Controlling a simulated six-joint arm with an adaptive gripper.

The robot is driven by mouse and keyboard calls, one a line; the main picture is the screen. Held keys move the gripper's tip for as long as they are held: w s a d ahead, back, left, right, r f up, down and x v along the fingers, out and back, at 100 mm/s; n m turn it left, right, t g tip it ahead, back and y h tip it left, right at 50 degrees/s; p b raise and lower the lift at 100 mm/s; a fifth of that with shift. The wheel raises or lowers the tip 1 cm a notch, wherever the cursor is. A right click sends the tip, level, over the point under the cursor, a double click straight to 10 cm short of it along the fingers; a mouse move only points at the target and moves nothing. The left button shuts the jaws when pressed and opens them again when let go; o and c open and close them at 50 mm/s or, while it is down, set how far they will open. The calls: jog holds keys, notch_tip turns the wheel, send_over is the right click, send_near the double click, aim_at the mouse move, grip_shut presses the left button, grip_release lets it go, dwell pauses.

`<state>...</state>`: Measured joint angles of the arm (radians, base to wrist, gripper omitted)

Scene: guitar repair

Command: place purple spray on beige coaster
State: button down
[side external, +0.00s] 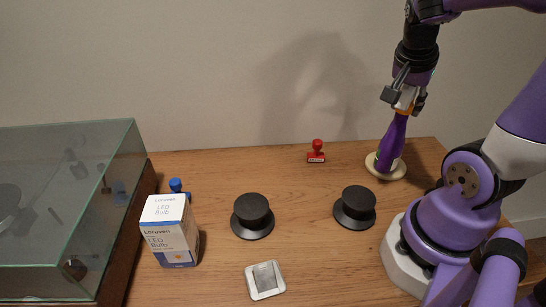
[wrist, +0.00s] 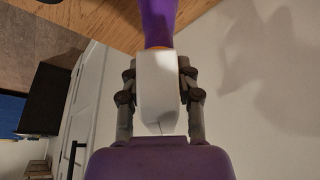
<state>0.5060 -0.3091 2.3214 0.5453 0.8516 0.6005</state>
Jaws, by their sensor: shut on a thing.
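The purple spray (side external: 392,143) stands nearly upright, tilted a little, with its lower end at the beige coaster (side external: 371,166) at the back right of the table. My gripper (side external: 404,100) is shut on the top of the spray from above. In the wrist view, my gripper (wrist: 160,95) has a finger on each side of the spray's white head, and the purple body (wrist: 158,20) extends beyond it. The spray's base overlaps the coaster; I cannot tell whether it rests on it or hovers just above.
A red stamp (side external: 316,152) stands left of the coaster. Two black round knobs (side external: 253,215) (side external: 355,207), a bulb box (side external: 170,232), a blue stamp (side external: 177,188) and a silver-white square item (side external: 265,280) are on the table. A glass-lidded case (side external: 65,210) fills the left.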

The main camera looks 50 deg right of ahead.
aim_at(408, 89)
jog(key=c, duration=0.5)
grip_release()
jog(key=shift+f, duration=0.1)
jog(key=shift+c, duration=0.2)
jog(key=v, duration=0.7)
jog(key=shift+a+r, duration=0.15)
jog(key=shift+r, duration=0.25)
